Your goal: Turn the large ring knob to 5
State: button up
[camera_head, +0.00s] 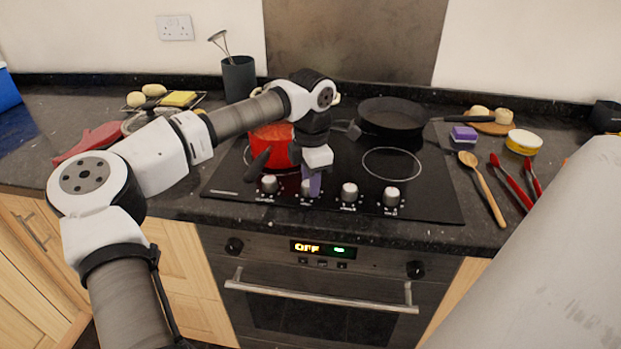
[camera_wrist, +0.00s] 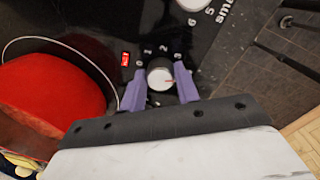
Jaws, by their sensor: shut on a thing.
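A row of white hob knobs lies along the front of the black hob. My gripper (camera_head: 313,186) points down over the second knob from the left (camera_head: 306,189), partly covering it. In the wrist view, the purple fingers (camera_wrist: 160,78) are shut on that white knob (camera_wrist: 159,73), one on each side.
A red pot (camera_head: 272,143) stands just behind my gripper, left of centre. A black frying pan (camera_head: 391,116) sits at the hob's back right. The two right knobs (camera_head: 349,193) are uncovered. A wooden spoon (camera_head: 484,190) and red tongs (camera_head: 512,183) lie right of the hob.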

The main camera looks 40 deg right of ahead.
jog(key=m, duration=0.3)
jog(key=shift+m, duration=0.4)
jog(key=shift+a+m, duration=0.1)
jog(key=shift+m, duration=1.8)
jog(key=o, duration=1)
jog(key=shift+c, duration=0.2)
notch_tip(320, 180, up, 14)
jog(key=b, duration=0.1)
jog(key=shift+s+a, duration=0.2)
jog(key=shift+a, duration=0.1)
jog(key=shift+f, duration=0.1)
